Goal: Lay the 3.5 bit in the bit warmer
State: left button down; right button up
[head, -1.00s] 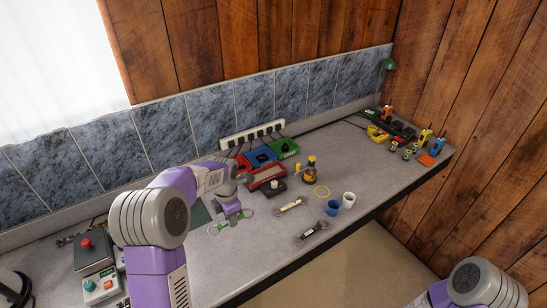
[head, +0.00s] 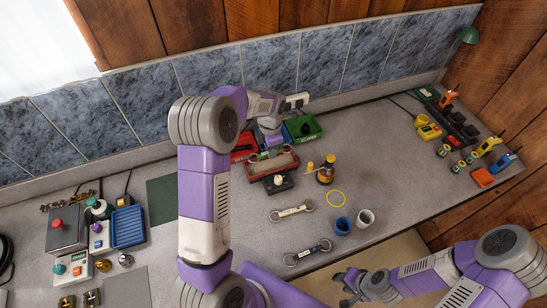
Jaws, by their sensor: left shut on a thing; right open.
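My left gripper (head: 272,143) is shut on a bit (head: 270,157), a bar with a ring at each end. It holds the bit low over the long red bit warmer (head: 259,172) towards the back of the counter. The bit lies roughly along the warmer; I cannot tell whether it touches. Its size label is too small to read, and the gripper hides part of its middle. My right gripper (head: 347,285) is open and empty, low in the picture by the counter's front edge.
Two other bits, one (head: 291,213) pale and one (head: 307,253) darker, lie on the counter. A dark box with a pale knob (head: 277,183) stands in front of the warmer.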

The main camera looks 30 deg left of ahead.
aim_at(271, 165)
pick_arm(q)
jog(key=shift+s+f, duration=0.15)
jog(key=shift+f, duration=0.65)
notch_tip(271, 165, down, 5)
jog(key=shift+r, duration=0.2)
jog(key=shift+w+f, duration=0.15)
jog(key=shift+w, duration=0.05)
jog(key=shift+f, duration=0.2)
jog(key=c, duration=1.3)
grip_release()
jog(key=shift+r, duration=0.2)
